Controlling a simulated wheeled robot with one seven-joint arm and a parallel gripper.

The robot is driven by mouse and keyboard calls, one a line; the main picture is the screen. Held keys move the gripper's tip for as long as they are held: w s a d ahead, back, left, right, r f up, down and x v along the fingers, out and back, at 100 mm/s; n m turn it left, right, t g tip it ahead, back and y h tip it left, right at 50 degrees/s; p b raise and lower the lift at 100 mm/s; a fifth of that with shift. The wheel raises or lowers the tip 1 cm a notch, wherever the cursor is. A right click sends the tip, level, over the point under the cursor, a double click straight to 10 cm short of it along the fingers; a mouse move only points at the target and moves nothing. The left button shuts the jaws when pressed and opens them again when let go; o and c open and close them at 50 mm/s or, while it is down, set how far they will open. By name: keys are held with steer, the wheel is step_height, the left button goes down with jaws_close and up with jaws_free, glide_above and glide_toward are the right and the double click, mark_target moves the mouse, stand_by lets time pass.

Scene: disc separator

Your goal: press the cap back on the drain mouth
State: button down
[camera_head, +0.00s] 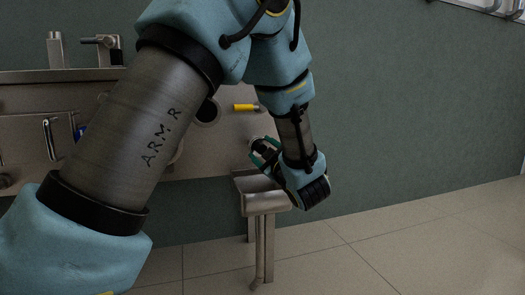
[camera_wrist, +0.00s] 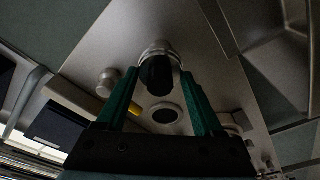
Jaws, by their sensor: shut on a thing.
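In the wrist view the two green fingers of my gripper (camera_wrist: 160,82) stand on either side of a dark, rounded piece, which looks like the cap (camera_wrist: 157,76). My gripper is shut on it. A bright metal collar (camera_wrist: 160,48) lies just beyond the dark piece, in line with it; it may be the drain mouth. I cannot tell whether the cap is seated or only close to it. In the head view my gripper (camera_head: 260,154) is at the lower right of the steel panel, and its wrist and fingers hide most of the cap.
A metal trough (camera_head: 262,207) on a post stands below my gripper. The steel panel (camera_head: 228,150) carries a yellow handle (camera_head: 244,107) and a dark round port (camera_head: 207,111). A metal knob (camera_wrist: 108,82) shows beside the fingers. The floor at right is clear.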

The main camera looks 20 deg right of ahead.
steer(key=shift+w+r, duration=0.1)
steer(key=shift+w, duration=0.05)
steer(key=shift+c, duration=0.9)
jaws_free()
steer(key=shift+o, duration=0.8)
steer(key=shift+a, duration=0.1)
steer(key=shift+w+a+f, duration=0.1)
steer(key=shift+f, duration=0.1)
steer(key=s+p, duration=0.1)
steer(key=s, duration=0.4)
steer(key=s+p, duration=0.1)
steer(key=s, duration=0.4)
steer(key=s+p, duration=0.1)
steer(key=s, duration=0.4)
steer(key=shift+s+f, duration=0.15)
steer(key=shift+f, duration=0.25)
